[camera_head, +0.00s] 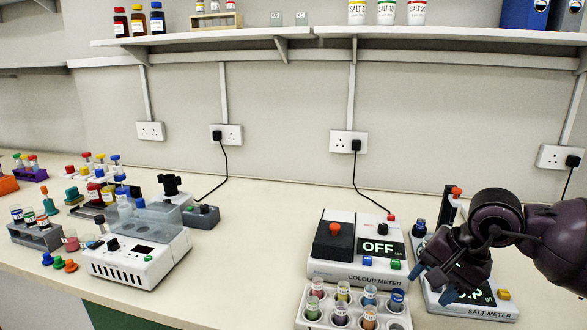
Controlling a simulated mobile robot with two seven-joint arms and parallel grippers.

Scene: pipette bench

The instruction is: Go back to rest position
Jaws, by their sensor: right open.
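My right gripper (432,283) comes in from the right edge, its blue-tipped fingers apart, with nothing seen between them. It hangs in front of the salt meter (478,308) and hides much of its display. Its fingertips appear just right of the colour meter (345,272), whose display reads OFF. I cannot tell whether the fingers touch the salt meter. My left gripper is not in view.
A white rack (307,322) with several coloured vials stands at the front, left of my right gripper. A white box device (128,262) and tube racks crowd the left bench. The bench between (255,245) is clear. A shelf (240,38) runs along the wall.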

